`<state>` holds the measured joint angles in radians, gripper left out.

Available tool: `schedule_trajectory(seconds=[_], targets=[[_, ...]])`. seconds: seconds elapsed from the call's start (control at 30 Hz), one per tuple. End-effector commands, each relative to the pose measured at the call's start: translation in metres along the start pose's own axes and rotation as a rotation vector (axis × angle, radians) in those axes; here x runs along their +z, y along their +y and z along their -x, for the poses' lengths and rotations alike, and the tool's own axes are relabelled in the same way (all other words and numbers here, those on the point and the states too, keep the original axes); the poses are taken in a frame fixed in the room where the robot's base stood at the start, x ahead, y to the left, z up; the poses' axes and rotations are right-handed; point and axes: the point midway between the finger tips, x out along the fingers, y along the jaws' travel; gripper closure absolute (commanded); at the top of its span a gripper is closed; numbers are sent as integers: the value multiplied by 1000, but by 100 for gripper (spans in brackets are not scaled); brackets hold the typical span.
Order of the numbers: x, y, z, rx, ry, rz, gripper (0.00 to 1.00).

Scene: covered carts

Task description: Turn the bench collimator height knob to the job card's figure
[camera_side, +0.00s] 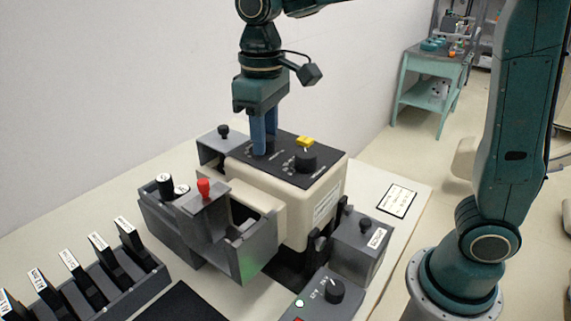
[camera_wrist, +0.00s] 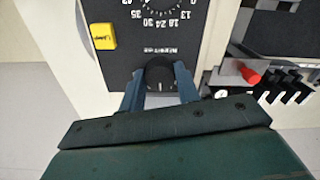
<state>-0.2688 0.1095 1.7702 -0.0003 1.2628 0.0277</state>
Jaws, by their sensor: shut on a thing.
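The bench collimator (camera_side: 268,205) is a cream housing with a black top panel. My gripper (camera_side: 265,150) points down over the left part of that panel, with its blue fingers low against it. In the wrist view my gripper (camera_wrist: 161,90) is shut on a round black knob (camera_wrist: 160,74) with a pale pointer line. The panel print beside this knob is too small to read. A second black knob (camera_side: 306,159) with a number dial stands free on the same panel. A white card with dark print (camera_side: 397,200) lies on the bench at the right; its figure is not legible.
A yellow block (camera_side: 305,141) sits on the panel near the second knob. A red-knobbed grey bracket (camera_side: 204,189) stands at the front left. A rack of labelled black holders (camera_side: 100,260) is at the lower left. A grey box with a dial (camera_side: 332,291) is in front.

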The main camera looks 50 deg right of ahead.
Motion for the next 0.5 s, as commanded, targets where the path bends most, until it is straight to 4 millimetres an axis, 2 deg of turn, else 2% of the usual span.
schedule_trajectory(seconds=[0.43, 0.47, 0.5], targets=[[0, 0, 1, 0, 3, -47, 91], [0, 0, 1, 0, 3, -46, 62], [0, 0, 1, 0, 3, -46, 54]])
